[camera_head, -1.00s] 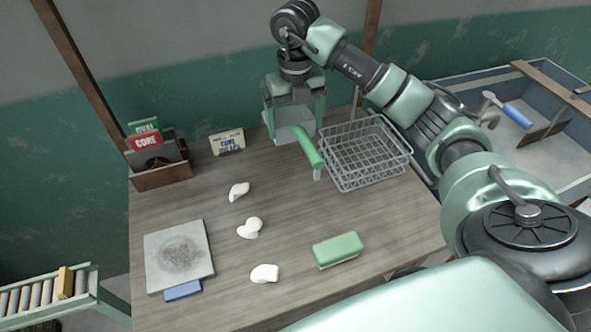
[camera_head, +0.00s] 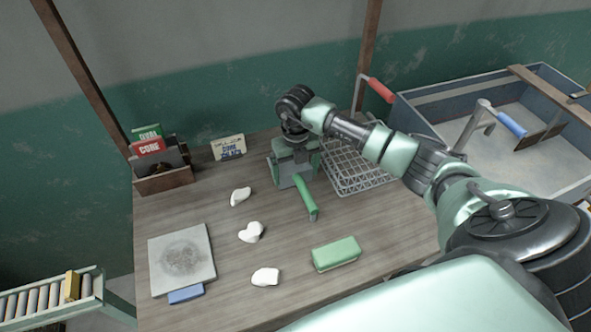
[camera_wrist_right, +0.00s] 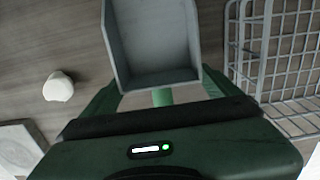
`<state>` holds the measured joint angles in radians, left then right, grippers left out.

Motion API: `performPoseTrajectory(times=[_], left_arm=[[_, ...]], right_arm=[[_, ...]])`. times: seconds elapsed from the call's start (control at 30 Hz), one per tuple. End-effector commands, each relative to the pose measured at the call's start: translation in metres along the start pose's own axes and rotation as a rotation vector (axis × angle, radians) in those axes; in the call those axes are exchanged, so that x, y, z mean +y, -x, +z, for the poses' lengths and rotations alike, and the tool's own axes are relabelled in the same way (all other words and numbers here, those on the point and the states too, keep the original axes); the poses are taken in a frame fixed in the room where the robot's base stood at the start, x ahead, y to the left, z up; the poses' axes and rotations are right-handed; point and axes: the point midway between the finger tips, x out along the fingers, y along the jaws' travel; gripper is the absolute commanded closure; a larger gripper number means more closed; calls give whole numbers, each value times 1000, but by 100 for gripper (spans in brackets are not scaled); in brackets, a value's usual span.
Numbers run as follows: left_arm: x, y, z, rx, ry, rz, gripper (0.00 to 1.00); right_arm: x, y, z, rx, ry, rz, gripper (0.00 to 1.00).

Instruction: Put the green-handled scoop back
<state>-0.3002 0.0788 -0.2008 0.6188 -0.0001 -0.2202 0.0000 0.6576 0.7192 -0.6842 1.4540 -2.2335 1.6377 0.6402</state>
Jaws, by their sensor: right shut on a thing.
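The green-handled scoop (camera_head: 305,197) is held by my right gripper (camera_head: 293,168) over the back middle of the wooden table, just left of the wire basket (camera_head: 352,178). Its green handle points toward the front of the table. In the right wrist view, the scoop's grey pan (camera_wrist_right: 155,45) lies ahead of the fingers, and the handle passes between them. My right gripper (camera_wrist_right: 162,95) is shut on the scoop. I cannot tell the scoop's exact height above the table. My left gripper is not in view.
White clay pieces (camera_head: 251,232) lie left of centre. A green block (camera_head: 336,253) lies at the front. A grey slab (camera_head: 180,262) and blue block (camera_head: 185,295) are at left. A grey bin (camera_head: 430,110) at right holds a blue-handled tool (camera_head: 510,124); a red-handled tool (camera_head: 380,89) shows behind.

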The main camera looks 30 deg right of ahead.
Motion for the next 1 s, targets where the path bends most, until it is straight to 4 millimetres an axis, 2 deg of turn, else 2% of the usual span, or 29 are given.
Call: performPoseTrajectory(times=[0.13, 0.17, 0.43, 0.57, 1.0], left_arm=[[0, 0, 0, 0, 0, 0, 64], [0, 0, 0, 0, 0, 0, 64], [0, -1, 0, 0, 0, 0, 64], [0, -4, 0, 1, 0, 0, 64], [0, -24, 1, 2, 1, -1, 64]], right_arm=[[0, 0, 0, 0, 0, 1, 60], [0, 0, 0, 0, 0, 0, 1], [0, 2, 0, 0, 1, 1, 0], [1, 12, 1, -3, 1, 2, 0], [0, 98, 1, -4, 1, 1, 0]])
